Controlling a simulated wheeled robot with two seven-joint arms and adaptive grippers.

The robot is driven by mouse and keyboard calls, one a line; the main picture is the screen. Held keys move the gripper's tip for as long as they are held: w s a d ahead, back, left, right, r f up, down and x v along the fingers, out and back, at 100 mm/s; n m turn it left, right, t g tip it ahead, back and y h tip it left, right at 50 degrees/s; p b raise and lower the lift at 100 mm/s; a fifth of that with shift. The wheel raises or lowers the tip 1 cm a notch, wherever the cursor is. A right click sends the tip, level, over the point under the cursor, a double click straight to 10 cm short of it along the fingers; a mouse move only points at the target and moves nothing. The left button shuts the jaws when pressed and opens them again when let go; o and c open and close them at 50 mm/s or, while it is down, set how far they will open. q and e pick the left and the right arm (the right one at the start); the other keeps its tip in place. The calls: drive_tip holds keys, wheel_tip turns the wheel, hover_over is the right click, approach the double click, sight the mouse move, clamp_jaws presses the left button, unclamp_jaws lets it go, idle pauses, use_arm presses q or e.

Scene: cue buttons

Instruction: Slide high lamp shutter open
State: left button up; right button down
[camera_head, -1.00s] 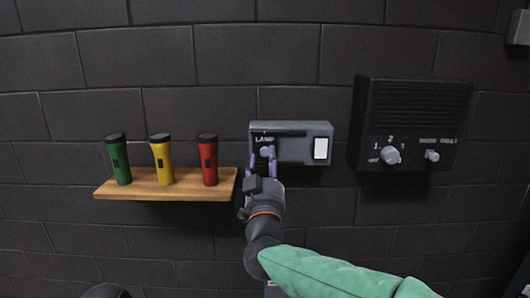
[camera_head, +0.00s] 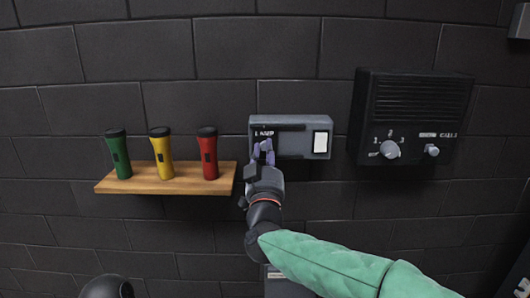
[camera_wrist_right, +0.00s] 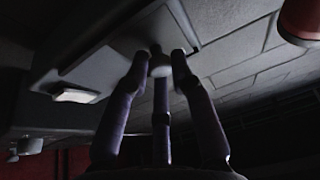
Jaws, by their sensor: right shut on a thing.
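The lamp box (camera_head: 291,149) is a grey unit on the dark block wall, marked LAMP, with a dark slot along its top and a white panel (camera_head: 320,143) at its right end. My right gripper (camera_head: 264,151) is at the box's left end, shut on a small pale knob. The knob (camera_wrist_right: 161,68) shows between the fingers in the right wrist view, with the white panel (camera_wrist_right: 76,96) off to the left. The fingers mostly hide the knob in the head view.
A wooden shelf (camera_head: 165,187) to the left carries a green torch (camera_head: 118,157), a yellow torch (camera_head: 161,157) and a red torch (camera_head: 208,157). A black speaker unit (camera_head: 410,110) with a dial (camera_head: 390,149) and a small knob (camera_head: 432,150) is on the right.

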sight(290, 136)
drive_tip(key=d+b, duration=0.2)
drive_tip(key=d, duration=0.1)
drive_tip(key=d+b, duration=0.1)
drive_tip(key=d, duration=0.2)
drive_tip(key=shift+d+r+b, duration=0.2)
drive_tip(key=shift+d+b, duration=0.1)
drive_tip(key=shift+b, duration=0.05)
drive_tip(key=shift+a+r, duration=0.1)
drive_tip(key=shift+r, duration=0.05)
drive_tip(key=c, duration=1.1)
unclamp_jaws()
drive_tip(key=shift+o, duration=0.2)
drive_tip(key=shift+s, duration=0.1)
drive_tip(key=shift+f, duration=0.2)
